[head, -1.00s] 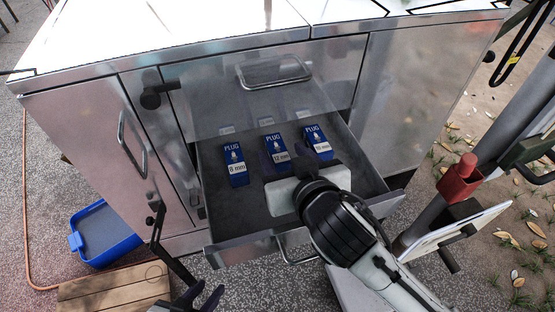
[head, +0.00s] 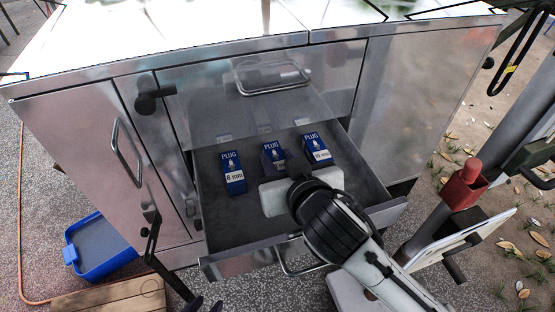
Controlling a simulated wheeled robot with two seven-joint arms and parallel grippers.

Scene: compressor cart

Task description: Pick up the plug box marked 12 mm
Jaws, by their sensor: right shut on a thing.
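Three blue plug boxes stand in the open drawer (head: 225,225). The left box (head: 232,172) reads 8 mm and the right box (head: 317,150) appears to read 16 mm. The middle box (head: 271,149) shows its blue PLUG top, but its size label is now hidden by dark fingers; earlier it read 12 mm. My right gripper (head: 273,164) reaches in from the lower right and is shut on this middle box, between the other two. My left gripper (head: 205,305) shows only its dark fingertips at the bottom edge, apart and empty, well away from the boxes.
The drawer's front and handle (head: 290,265) stick out below my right wrist. A blue bin (head: 98,250) and wooden boards (head: 110,297) lie at the lower left. A red-capped post (head: 463,185) stands at right. The drawer floor left and front is bare.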

